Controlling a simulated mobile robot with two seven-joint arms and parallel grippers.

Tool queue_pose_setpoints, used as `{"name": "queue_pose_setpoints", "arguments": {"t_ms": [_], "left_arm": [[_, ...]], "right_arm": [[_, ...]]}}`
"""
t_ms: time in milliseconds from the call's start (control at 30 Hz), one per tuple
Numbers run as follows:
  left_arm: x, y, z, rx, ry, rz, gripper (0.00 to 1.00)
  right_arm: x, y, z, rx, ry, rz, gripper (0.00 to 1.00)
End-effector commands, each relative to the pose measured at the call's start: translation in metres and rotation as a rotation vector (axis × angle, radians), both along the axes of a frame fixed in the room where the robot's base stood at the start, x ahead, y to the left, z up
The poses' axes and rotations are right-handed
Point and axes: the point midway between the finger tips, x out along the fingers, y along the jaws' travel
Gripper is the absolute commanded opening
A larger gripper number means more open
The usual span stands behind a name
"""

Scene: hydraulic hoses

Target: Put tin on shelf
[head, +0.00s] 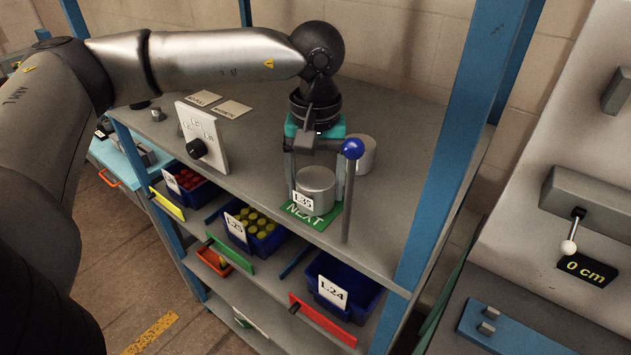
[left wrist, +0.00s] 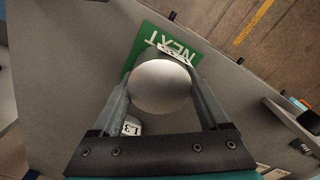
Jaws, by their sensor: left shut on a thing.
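A grey metal tin (head: 318,183) with a white label reading L35 stands upright on the green NEXT mat (head: 322,221) at the shelf's front edge. In the left wrist view the tin's round top (left wrist: 160,88) fills the space between the fingers, and the mat (left wrist: 143,52) shows beyond it. My left gripper (head: 315,172) points down from above and is shut on this tin, one finger on each side. A second grey tin (head: 362,154) stands behind it, partly hidden; its label (left wrist: 131,127) shows beside a finger in the left wrist view. My right gripper is out of view.
A thin post with a blue ball (head: 352,148) rises close beside the gripper. A blue upright (head: 455,140) stands to the right. A white panel with a black knob (head: 197,148) stands left on the shelf. Blue bins (head: 343,285) sit on the level below. The back shelf surface is largely clear.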

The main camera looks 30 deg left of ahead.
Motion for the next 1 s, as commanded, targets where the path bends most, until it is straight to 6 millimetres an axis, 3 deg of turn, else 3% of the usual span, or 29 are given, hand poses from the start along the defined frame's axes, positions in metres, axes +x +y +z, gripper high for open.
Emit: {"name": "queue_pose_setpoints", "arguments": {"t_ms": [133, 167, 333, 700, 1000], "left_arm": [[0.0, 0.0, -0.005, -0.001, 0.0, 0.0, 0.17], [0.0, 0.0, -0.004, 0.0, 0.0, 0.0, 0.8], [0.0, 0.0, -0.003, 0.0, 0.0, 0.0, 0.99], [0.0, 0.0, 0.003, 0.0, 0.0, 0.0, 1.0], [0.001, 0.0, 0.053, 0.0, -0.004, -0.002, 1.0]], "right_arm": [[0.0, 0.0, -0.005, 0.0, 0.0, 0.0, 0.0], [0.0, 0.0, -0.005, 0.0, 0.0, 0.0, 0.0], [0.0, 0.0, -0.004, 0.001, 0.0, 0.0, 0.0], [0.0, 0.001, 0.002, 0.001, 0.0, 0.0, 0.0], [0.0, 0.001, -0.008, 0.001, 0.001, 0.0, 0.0]]}}
